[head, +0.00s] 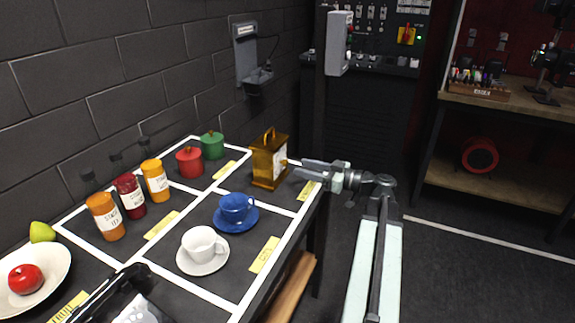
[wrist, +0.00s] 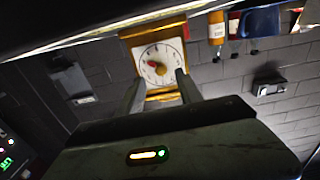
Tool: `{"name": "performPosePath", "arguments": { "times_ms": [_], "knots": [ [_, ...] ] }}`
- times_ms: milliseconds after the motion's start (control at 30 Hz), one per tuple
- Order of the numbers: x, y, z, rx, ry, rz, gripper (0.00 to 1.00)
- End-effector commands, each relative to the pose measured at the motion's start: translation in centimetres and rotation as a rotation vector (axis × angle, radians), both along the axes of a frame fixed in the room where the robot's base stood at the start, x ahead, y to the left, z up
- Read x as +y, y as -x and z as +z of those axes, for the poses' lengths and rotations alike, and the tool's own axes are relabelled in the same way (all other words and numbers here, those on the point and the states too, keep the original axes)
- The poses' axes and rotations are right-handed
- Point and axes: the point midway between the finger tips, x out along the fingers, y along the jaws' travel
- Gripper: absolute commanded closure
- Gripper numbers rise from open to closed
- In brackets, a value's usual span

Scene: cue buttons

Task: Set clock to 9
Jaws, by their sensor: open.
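A gold carriage clock (head: 263,165) with a top handle stands in the far right section of the black table, its white face turned toward my gripper. In the wrist view the clock's round white dial (wrist: 169,55) shows dark marks, a gold centre and a red pointer (wrist: 154,64) towards the picture's left. The numbers are too small to read. My gripper (head: 300,168) is open, its fingers pointing at the clock face. In the wrist view the gripper's two fingers (wrist: 159,84) stand apart below the dial's centre, with nothing held between them.
A blue cup (head: 236,207) and a white cup (head: 202,243) stand on saucers near the clock. Red and green canisters (head: 212,145) and labelled jars (head: 131,196) stand farther left. A plate (head: 55,262) holds a red apple. Open floor lies right of the table.

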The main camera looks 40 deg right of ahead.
Motion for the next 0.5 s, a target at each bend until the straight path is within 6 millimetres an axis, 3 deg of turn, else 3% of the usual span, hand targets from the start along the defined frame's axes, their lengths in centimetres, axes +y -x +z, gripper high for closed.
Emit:
{"name": "performPosePath", "arguments": {
  "times_ms": [200, 500],
  "knots": [
    [2.1, -3.4, 0.0, 0.001, 0.001, 0.003, 0.58],
    [2.7, -4.4, 0.0, 0.001, 0.000, 0.001, 0.58]
  ]
}}
